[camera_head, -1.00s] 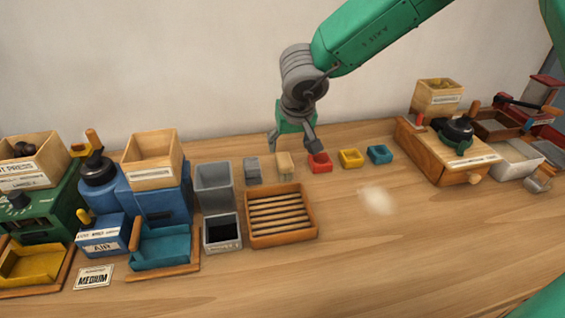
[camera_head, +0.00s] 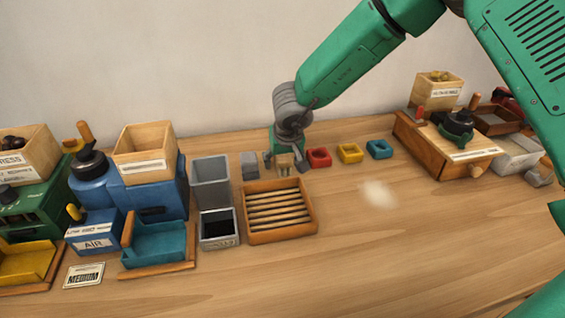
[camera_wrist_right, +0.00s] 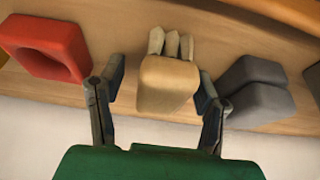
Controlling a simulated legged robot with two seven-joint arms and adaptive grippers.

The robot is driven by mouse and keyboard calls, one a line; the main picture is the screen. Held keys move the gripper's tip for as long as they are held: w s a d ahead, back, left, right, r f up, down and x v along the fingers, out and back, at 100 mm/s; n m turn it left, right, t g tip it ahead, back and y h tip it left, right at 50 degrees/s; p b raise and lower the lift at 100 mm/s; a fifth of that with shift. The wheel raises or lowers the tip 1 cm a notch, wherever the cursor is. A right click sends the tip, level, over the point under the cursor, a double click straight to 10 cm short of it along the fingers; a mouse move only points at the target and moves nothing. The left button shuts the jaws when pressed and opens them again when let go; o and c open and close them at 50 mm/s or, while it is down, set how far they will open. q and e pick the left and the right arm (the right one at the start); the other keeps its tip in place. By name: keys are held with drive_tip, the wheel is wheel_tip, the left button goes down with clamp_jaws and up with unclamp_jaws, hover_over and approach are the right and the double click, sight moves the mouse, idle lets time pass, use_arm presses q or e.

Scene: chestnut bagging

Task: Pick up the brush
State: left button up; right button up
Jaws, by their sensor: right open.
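The brush (camera_head: 285,162) is a small pale wooden block standing near the back of the table. In the right wrist view the brush (camera_wrist_right: 168,85) shows a tan body with several whitish tufts at its far end. My right gripper (camera_head: 283,166) is over it from above. In the wrist view the right gripper's fingers (camera_wrist_right: 158,92) are spread, one on each side of the brush, with a visible gap at least on the left side. My left gripper is not in view.
A grey block (camera_head: 249,165) stands close left of the brush and a red dish (camera_head: 319,157) close right. A yellow dish (camera_head: 349,153) and a blue dish (camera_head: 379,149) follow. A slatted wooden tray (camera_head: 312,215) lies in front. The table's right front is clear.

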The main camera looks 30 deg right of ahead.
drive_tip(key=shift+a+r, duration=0.1)
drive_tip(key=shift+c, duration=0.4)
drive_tip(key=shift+s+a, duration=0.1)
drive_tip(key=c, duration=1.2)
drive_tip(key=shift+c, duration=0.2)
drive_tip(key=shift+r, duration=0.2)
wheel_tip(320, 180, up, 10)
drive_tip(key=p, duration=0.2)
drive_tip(key=shift+f+p, duration=0.2)
drive_tip(key=shift+p, duration=0.15)
